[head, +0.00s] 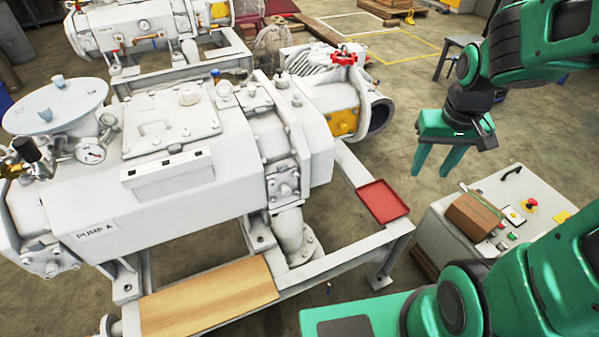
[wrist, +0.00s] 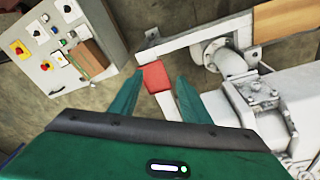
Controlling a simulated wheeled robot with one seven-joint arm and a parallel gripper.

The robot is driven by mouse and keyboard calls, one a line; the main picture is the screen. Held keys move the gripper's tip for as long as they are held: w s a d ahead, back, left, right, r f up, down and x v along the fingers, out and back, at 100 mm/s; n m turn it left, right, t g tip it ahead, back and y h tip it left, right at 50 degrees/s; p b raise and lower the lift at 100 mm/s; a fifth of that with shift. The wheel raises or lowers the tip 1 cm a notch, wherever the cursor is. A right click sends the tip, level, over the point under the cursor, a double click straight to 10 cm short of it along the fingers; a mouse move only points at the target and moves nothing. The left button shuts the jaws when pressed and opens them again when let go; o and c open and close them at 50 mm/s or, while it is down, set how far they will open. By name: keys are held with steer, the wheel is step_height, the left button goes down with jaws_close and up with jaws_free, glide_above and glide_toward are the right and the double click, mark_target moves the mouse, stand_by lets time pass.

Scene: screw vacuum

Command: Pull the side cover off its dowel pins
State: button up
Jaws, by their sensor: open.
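The white pump labelled PUMP A (head: 150,200) stands on its frame at left and centre in the head view. Its right end has bolted flanges and a white end housing (head: 318,150); part of this end also shows in the wrist view (wrist: 262,95). I cannot tell for certain which part is the side cover, and no dowel pins are clear. My gripper (head: 436,167) is open and empty, fingers pointing down, in the air right of the pump and apart from it. Its two green fingers show in the wrist view (wrist: 160,82).
A red tray (head: 382,201) and a wooden board (head: 205,297) lie on the pump frame. A control cabinet (head: 525,190) with a brown block (head: 472,216) stands below right of my gripper. A second pump (head: 120,30) stands behind. Some floor is clear between frame and cabinet.

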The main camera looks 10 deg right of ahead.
steer(key=w+a+f+n+t+y, duration=0.1)
steer(key=w+a+f+n, duration=0.15)
steer(key=w+a, duration=0.3)
steer(key=w+a+f+n+y, duration=0.1)
steer(key=w+a+f, duration=0.3)
steer(key=a, duration=0.2)
steer(key=n+t+y, duration=0.1)
steer(key=n+y, duration=0.1)
steer(key=y, duration=0.1)
glide_toward(288, 189)
steer(key=shift+x, duration=5)
steer(key=shift+r, duration=0.1)
jaws_close()
